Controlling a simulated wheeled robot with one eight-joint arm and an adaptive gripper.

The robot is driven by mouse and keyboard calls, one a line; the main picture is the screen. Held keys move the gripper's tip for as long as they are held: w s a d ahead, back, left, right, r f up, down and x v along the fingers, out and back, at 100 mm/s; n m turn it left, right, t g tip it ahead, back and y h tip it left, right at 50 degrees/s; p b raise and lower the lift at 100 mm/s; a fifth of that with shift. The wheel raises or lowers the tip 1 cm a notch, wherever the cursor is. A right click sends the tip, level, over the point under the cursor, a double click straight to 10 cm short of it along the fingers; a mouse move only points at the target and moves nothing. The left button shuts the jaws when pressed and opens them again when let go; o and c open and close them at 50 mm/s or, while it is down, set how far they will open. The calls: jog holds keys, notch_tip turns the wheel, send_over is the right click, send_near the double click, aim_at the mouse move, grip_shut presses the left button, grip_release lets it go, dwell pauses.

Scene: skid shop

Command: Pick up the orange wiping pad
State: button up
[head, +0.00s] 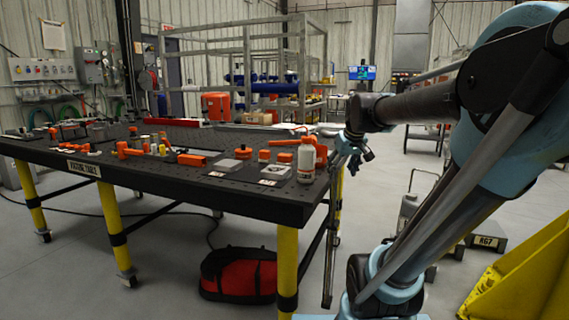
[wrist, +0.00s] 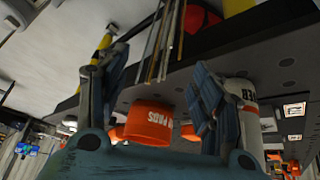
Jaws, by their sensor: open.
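In the wrist view, an orange rounded item (wrist: 148,124) with white lettering that seems to read "PADS" shows between my gripper's fingers. It looks like the wiping pad; my gripper's body hides its lower part. My gripper (wrist: 158,75) is open, one finger on each side of it, with no clear contact. In the head view, my gripper (head: 345,158) is at the table's right end. An orange shape (head: 321,154) there, partly behind a white bottle (head: 306,160), may be the same item.
The white bottle also stands close beside one finger in the wrist view (wrist: 245,122). The dark fixture table (head: 230,197) carries several orange parts and small blocks to the left. A red bag (head: 240,273) lies on the floor under it. A yellow frame (head: 530,265) stands at right.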

jog(key=w+a+r+n+g+y, duration=0.2)
jog(key=w+a+r+n, duration=0.35)
jog(key=w+r, duration=0.3)
jog(key=n+g+y, duration=0.1)
jog(key=n+g, duration=0.1)
jog(key=n, duration=0.3)
send_near(285, 155)
jog(key=x, duration=0.2)
jog(key=w+x, duration=0.1)
jog(key=x, duration=0.1)
jog(key=shift+f, duration=0.1)
jog(key=shift+s+x, duration=0.2)
jog(key=shift+x, duration=2.9)
jog(key=c, duration=1.2)
notch_tip(285, 155, up, 28)
jog(key=shift+r, duration=0.1)
